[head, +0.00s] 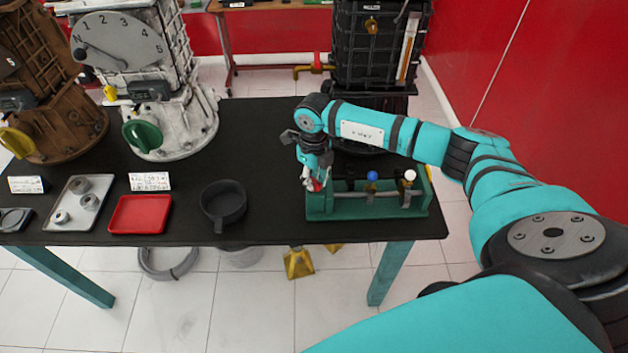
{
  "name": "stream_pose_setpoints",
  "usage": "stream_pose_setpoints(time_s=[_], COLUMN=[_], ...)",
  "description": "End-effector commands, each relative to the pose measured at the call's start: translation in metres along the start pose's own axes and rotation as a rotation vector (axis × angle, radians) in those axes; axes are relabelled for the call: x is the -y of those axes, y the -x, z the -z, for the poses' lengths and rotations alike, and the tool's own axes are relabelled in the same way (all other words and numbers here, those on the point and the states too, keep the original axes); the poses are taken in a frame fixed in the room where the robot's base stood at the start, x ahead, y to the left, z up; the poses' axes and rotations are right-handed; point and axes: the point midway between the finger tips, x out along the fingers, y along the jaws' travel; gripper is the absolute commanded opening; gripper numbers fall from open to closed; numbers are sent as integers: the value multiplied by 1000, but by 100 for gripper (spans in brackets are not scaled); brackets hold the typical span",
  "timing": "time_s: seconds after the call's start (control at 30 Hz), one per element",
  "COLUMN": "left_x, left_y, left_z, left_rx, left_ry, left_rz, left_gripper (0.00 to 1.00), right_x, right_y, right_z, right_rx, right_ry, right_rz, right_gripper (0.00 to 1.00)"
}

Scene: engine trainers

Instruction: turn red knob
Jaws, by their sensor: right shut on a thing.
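The red knob (315,186) sits at the left end of a green valve block (365,208) on the right part of the black table. Only a small part of the knob shows beneath my fingers. My right gripper (314,181) comes down from above and is shut on the red knob. A blue knob (372,177) and a white knob (409,176) stand further right on the same block, both free. My left gripper is not in view.
A dark pan (223,203), a red tray (140,213) and a grey tray (79,205) with rings lie left of the block. A white engine trainer (150,80), a brown one (45,85) and a black one (375,50) stand behind. The front table edge is near the block.

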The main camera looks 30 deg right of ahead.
Motion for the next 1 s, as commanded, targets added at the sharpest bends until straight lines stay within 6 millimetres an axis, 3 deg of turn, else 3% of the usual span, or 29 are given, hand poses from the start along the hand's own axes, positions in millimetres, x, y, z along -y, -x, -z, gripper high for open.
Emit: stream_pose_setpoints(time_s=[1.0], left_x=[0], left_y=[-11], left_z=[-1], left_rx=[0], left_ry=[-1], left_rz=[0], left_gripper=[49], right_x=[0], right_y=[2], right_z=[-1], right_rx=[3], right_ry=[-955], right_rz=[-1], right_gripper=[0])
